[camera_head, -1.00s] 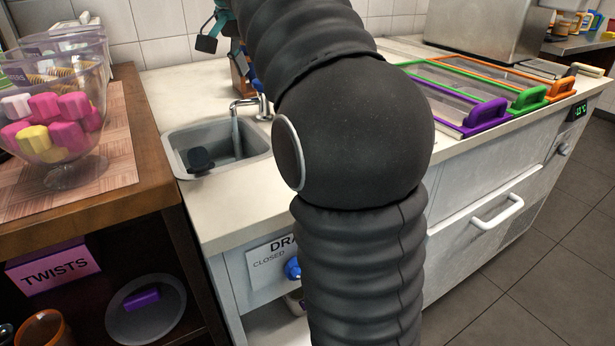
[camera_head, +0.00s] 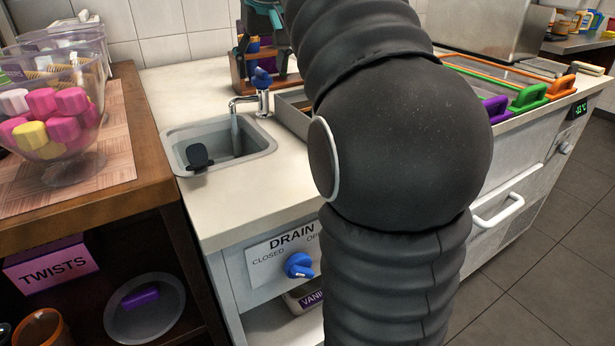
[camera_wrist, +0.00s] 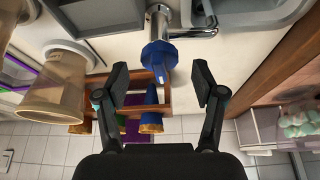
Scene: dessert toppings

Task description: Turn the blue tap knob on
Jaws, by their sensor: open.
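The blue tap knob (camera_head: 262,78) sits on top of the chrome tap (camera_head: 250,103) behind the sink. In the wrist view the blue knob (camera_wrist: 158,60) lies between the lines of my two fingers, with a gap on both sides. My gripper (camera_wrist: 160,76) is open and empty, with its black pads spread around the knob's direction; I see no contact. In the head view only part of my gripper shows above the knob, the rest hidden by my arm. A pale bluish strip hangs below the spout; I cannot tell surely if it is water.
The sink (camera_head: 255,148) holds a black object (camera_head: 198,156). A second blue knob (camera_head: 298,266) is on the drain panel (camera_head: 268,262). A wooden rack (camera_head: 240,72) with bottles stands behind the tap. A glass bowl (camera_head: 66,160) of sweets is at left. The counter front is clear.

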